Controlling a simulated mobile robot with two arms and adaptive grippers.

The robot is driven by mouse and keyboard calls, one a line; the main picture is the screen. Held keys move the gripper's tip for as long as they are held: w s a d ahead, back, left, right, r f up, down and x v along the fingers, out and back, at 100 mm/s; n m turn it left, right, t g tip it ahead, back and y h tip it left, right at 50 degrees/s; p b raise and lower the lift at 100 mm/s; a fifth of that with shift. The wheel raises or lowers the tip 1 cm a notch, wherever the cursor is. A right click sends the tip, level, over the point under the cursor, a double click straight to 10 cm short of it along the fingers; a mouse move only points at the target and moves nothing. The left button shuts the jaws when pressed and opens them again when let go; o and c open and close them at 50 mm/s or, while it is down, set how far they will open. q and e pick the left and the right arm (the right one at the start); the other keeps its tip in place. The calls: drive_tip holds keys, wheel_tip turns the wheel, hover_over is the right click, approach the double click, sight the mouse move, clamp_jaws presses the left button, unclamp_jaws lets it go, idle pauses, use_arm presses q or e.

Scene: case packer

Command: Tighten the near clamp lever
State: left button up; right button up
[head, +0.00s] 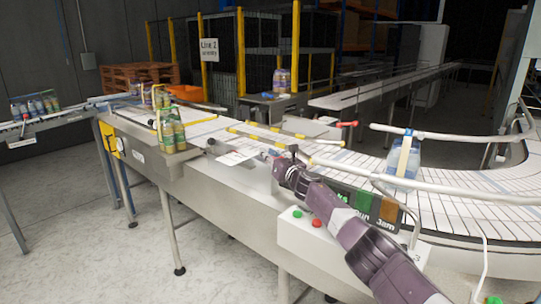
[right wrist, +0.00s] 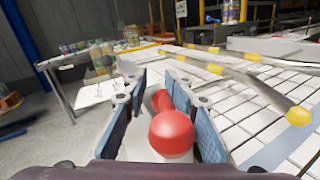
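The near clamp lever has a red ball knob (right wrist: 172,134) and a red handle behind it. In the right wrist view it lies between the two blue pads of my right gripper (right wrist: 168,115). The pads stand apart on either side of the knob, and I see no clear grip on it. In the head view the right gripper (head: 280,158) is at the conveyor's guide rail, and a little red of the lever (head: 271,153) shows there, mostly hidden. Another red lever (head: 347,124) sits farther back across the conveyor. My left gripper is not in view.
A control box (head: 297,236) with green and red buttons stands under my right arm. A wrapped bottle pack (head: 404,157) sits on the curved conveyor at right; another pack (head: 172,132) stands at left. Guide rails (right wrist: 262,88) run beside the gripper. The floor at left is clear.

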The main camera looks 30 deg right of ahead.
drive_tip(key=shift+s+d+f, duration=0.2)
drive_tip(key=shift+s+f, duration=0.1)
drive_tip(key=shift+s, duration=0.2)
drive_tip(key=shift+s+d+f, duration=0.15)
drive_tip(key=shift+s+f, duration=0.15)
drive_tip(key=shift+s, duration=0.2)
drive_tip(key=s+a+r, duration=0.1)
drive_tip(key=s+a, duration=0.1)
drive_tip(key=s, duration=0.8)
